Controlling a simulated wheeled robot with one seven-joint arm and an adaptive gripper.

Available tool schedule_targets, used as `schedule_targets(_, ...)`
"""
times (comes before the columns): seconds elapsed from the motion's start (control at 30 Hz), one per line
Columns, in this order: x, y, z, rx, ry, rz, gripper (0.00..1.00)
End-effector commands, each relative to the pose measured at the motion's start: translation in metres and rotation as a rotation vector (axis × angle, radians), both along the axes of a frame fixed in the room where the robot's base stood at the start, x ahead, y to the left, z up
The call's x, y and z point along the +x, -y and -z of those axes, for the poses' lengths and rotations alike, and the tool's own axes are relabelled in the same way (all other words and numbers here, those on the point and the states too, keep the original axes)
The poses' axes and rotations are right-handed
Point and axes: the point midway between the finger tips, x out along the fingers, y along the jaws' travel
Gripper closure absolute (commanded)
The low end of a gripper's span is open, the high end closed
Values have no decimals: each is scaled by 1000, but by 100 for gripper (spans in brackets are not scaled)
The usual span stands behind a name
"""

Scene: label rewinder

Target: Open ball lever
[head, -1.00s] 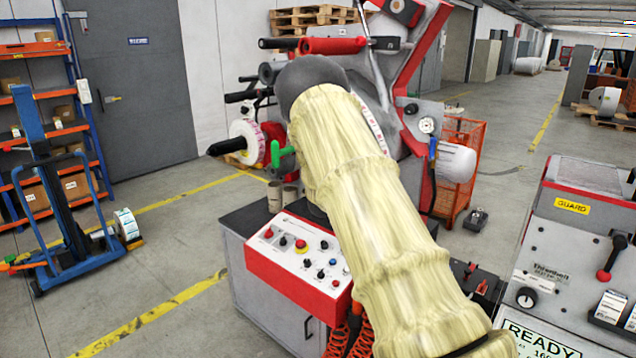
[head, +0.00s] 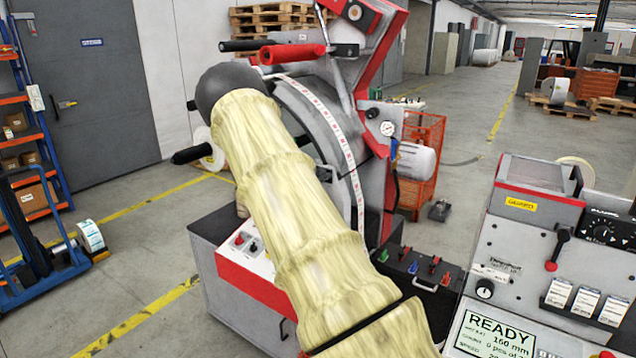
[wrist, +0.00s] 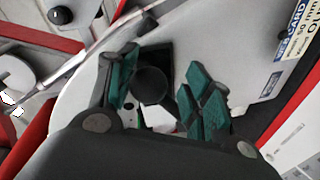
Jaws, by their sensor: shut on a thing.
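My gripper (wrist: 158,90) shows in the wrist view, with teal pads on both sides of a dark round ball knob (wrist: 150,85). The jaws are closed in on this knob, which sits at a dark slot in a light grey panel. The shaft of the lever under the knob is hidden. In the head view, my yellow-sleeved arm reaches up to the rewinder (head: 385,75), and the gripper and the held knob are hidden behind it.
Another black knob (wrist: 60,14) and a silver rod (wrist: 85,50) lie near the gripper in the wrist view. A red-and-grey labelling machine (head: 540,200) stands at the right. Open floor (head: 160,265) lies at the left.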

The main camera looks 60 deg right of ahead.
Motion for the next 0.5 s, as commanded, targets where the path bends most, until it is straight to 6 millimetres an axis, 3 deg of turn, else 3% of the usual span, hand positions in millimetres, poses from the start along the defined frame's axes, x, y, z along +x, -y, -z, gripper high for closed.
schedule_targets(0.07,10,-3,-8,-9,10,-13,93)
schedule_targets(0.1,10,-3,-8,-8,10,-13,48)
schedule_targets(0.23,10,-2,-8,-9,10,-13,24)
schedule_targets(0.5,5,-2,-7,-7,7,-7,23)
